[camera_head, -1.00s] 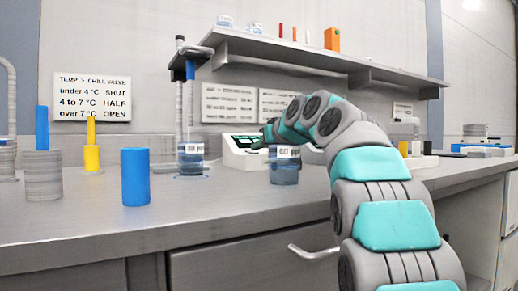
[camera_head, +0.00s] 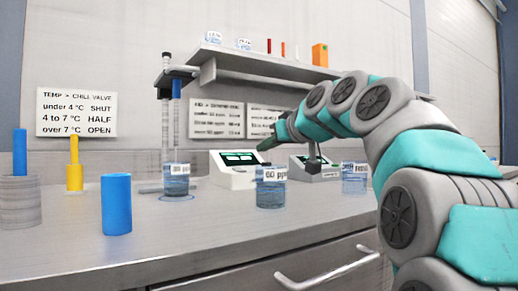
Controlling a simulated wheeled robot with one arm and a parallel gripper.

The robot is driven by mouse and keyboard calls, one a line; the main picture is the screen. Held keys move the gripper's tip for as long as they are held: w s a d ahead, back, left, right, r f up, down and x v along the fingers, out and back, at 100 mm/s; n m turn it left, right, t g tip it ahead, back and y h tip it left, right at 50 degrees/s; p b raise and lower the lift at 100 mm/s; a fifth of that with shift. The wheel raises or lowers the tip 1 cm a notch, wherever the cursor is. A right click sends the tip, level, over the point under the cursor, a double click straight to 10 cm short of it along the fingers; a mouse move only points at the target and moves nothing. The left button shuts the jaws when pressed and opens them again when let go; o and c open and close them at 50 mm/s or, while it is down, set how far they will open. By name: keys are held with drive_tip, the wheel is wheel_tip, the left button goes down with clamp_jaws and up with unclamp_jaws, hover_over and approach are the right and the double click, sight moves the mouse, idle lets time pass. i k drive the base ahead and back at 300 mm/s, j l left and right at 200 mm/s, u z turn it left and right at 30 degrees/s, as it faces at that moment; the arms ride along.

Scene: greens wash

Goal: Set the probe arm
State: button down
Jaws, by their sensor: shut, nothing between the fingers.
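The probe arm (camera_head: 178,72) is a dark bar near the top of a grey upright post (camera_head: 165,115). A slim blue probe (camera_head: 176,89) hangs from it on a grey stem, above a labelled jar of bluish liquid (camera_head: 177,182). My gripper (camera_head: 266,145) is to the right of the probe stand, in front of the wall notices and above the counter. It is shut and empty, apart from the probe arm. Its fingertips are small and partly hidden by my own wrist.
Labelled jars stand at the middle (camera_head: 271,190) and right (camera_head: 355,180). Two meters (camera_head: 236,170) (camera_head: 312,168) sit behind them. A blue cylinder (camera_head: 117,205) and a yellow piece (camera_head: 74,172) stand left. A shelf (camera_head: 260,68) overhangs the back. A drawer handle (camera_head: 325,272) projects in front.

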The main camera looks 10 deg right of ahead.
sight(169, 84)
drive_tip(key=k+l, duration=0.25)
drive_tip(key=k, duration=0.2)
drive_tip(key=k+l, duration=0.2)
drive_tip(key=k, duration=0.3)
